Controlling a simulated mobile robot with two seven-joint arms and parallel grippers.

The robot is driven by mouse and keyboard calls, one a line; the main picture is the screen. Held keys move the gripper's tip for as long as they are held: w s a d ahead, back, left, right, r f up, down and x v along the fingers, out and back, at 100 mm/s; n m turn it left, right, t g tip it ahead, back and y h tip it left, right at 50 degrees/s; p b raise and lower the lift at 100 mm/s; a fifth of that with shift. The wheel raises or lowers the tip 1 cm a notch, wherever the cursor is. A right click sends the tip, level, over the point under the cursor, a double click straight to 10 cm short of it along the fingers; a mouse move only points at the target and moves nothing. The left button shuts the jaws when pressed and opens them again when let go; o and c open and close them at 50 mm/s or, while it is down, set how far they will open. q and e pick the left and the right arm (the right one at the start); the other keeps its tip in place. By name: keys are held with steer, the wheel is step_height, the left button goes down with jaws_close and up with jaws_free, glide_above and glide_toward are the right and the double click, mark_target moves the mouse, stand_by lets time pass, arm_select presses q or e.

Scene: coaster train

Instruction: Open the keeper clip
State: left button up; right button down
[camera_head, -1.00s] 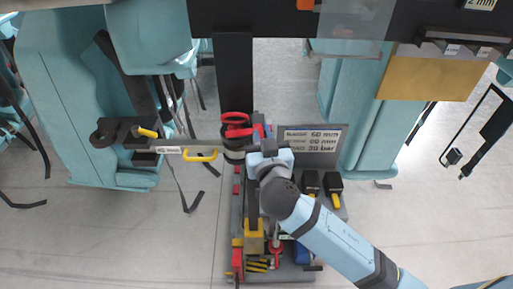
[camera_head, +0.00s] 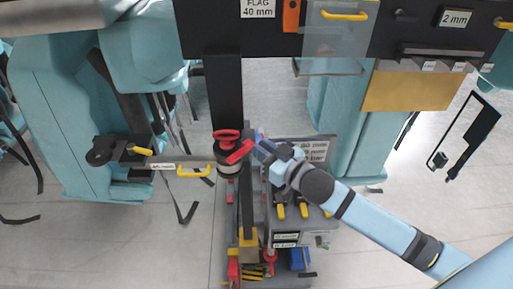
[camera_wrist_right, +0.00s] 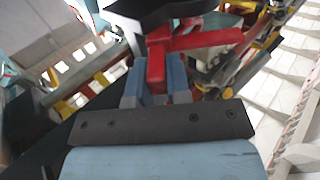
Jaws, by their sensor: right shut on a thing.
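A red bar (camera_head: 239,152), which looks like the keeper clip, sits at the top of the dark post, beside a red ring-shaped handle (camera_head: 227,135) on a black round body. In the head view my right gripper (camera_head: 258,148) reaches it from the right, at the bar's right end. In the right wrist view my right gripper (camera_wrist_right: 157,82) has its blue fingers shut on a red piece of the clip (camera_wrist_right: 157,62). A wider red arm of it extends to the right there. The fingertips are partly hidden by the red piece. My left gripper is not in view.
A dark overhead beam (camera_head: 345,45) crosses the top.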

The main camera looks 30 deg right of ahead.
steer(key=shift+r, duration=0.1)
stand_by(0.3)
steer(key=c, duration=1.2)
jaws_free()
steer(key=shift+w, duration=0.1)
steer(key=shift+o, duration=0.6)
steer(key=b+v, duration=0.2)
steer(key=v, duration=1.1)
steer(key=shift+s+d+b, duration=0.2)
steer(key=shift+s+b, duration=0.1)
steer(key=shift+s, duration=0.05)
steer(key=shift+f, duration=0.2)
